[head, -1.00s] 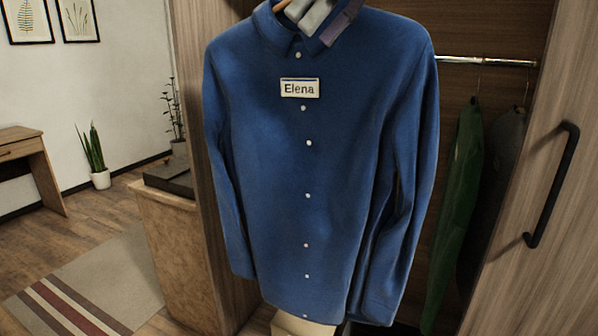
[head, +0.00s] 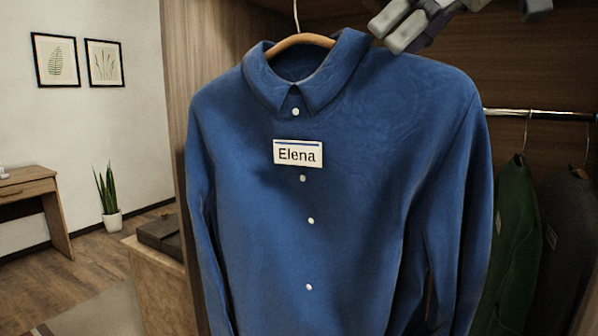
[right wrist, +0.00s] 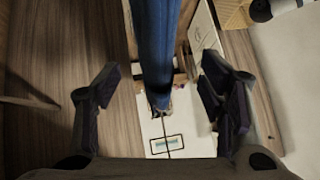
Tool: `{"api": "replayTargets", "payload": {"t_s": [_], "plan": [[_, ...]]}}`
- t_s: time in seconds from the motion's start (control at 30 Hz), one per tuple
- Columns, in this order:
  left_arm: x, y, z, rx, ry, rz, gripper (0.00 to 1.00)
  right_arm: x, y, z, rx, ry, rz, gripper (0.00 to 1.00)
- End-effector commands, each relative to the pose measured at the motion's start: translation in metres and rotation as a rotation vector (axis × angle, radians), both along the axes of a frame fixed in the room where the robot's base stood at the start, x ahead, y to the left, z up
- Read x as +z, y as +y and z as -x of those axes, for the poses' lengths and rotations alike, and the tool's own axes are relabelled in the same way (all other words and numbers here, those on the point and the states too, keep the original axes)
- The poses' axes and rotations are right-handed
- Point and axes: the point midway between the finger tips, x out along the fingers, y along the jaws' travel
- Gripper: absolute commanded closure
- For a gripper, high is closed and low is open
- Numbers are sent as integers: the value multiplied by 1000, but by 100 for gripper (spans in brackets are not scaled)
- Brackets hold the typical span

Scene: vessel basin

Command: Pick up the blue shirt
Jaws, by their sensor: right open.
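The blue shirt (head: 340,235) hangs upright in the middle of the head view, with a white "Elena" tag on its chest. It is on a wooden hanger (head: 301,41), whose hook (head: 296,14) runs out of the top of the picture. My right gripper (head: 405,24) is above the shirt's right shoulder, beside the collar. In the right wrist view its fingers (right wrist: 160,95) are spread wide, and the shirt (right wrist: 155,42) shows edge-on as a narrow blue strip between their lines, not gripped. My left gripper is not in view.
A metal rail (head: 538,114) holds a green garment (head: 512,235) and a dark grey one (head: 570,230) at right, behind the shirt. A wooden wardrobe side panel (head: 176,75) stands at left. A low cabinet (head: 157,285) with a dark box stands beyond it.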

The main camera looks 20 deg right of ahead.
Motion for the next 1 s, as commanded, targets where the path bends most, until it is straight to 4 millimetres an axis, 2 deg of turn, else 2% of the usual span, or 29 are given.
{"api": "replayTargets", "payload": {"t_s": [0.37, 0.63, 0.9, 1.0], "plan": [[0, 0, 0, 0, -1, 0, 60, -41, 30, -30, 1, 2, -1, 36], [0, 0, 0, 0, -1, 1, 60, -45, 33, -32, -2, -1, -1, 36], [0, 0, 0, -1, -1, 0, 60, -45, 33, -32, -2, 0, -2, 98], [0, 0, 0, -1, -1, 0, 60, -45, 33, -32, -1, 1, -1, 100]]}}
